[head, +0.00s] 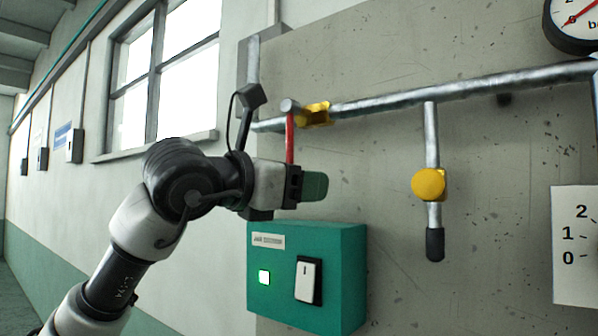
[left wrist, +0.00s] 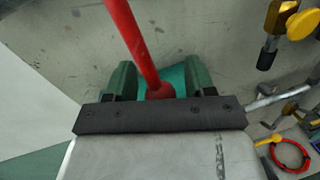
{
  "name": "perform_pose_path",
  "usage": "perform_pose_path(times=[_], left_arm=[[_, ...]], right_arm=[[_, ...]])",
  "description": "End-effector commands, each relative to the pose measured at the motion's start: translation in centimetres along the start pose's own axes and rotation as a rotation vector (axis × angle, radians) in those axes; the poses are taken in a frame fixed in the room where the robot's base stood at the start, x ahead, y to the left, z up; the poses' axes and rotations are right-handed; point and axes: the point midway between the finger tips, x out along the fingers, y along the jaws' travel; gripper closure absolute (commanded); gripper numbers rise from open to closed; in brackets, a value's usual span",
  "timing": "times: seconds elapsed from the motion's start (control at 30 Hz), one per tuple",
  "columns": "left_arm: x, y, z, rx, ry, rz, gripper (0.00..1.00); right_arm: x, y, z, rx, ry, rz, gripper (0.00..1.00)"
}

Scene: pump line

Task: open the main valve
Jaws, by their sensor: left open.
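The main valve has a brass body (head: 316,113) on the horizontal pipe. Its red lever (head: 290,140) hangs straight down, across the pipe's run. My left gripper (head: 314,187) is at the lever's lower end, with its green fingers pointing right. In the left wrist view the red lever (left wrist: 133,38) runs down from the top, and its end lies between the two green fingers (left wrist: 160,75). The fingers stand apart, with a gap visible on each side of the lever. In the head view the gripper hides the lever's lower end. My right gripper is not in view.
A green switch box (head: 340,265) with a lit indicator and white rocker is close below my gripper. A drain branch with a yellow knob (head: 428,184) hangs to the right. A gauge (head: 573,22) is at upper right. In the left wrist view a red ring (left wrist: 291,155) shows at lower right.

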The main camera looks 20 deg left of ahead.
Motion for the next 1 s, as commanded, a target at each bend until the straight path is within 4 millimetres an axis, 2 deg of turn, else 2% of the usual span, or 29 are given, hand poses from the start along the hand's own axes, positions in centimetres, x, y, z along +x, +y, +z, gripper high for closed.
perform_pose_path(times=[0.27, 0.6, 0.83, 1.0], left_arm=[[0.14, -0.01, -0.08, 0.000, 0.000, 0.000, 0.47], [0.11, 0.00, -0.07, 0.000, 0.001, 0.000, 0.99], [0.10, -0.04, -0.10, -0.004, 0.000, 0.000, 1.00], [0.08, -0.28, -0.25, -0.040, -0.007, 0.001, 1.00]], right_arm=[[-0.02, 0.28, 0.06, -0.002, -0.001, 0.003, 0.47], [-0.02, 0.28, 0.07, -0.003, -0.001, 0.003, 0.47], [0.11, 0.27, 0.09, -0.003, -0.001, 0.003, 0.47], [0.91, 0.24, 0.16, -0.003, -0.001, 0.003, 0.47]])
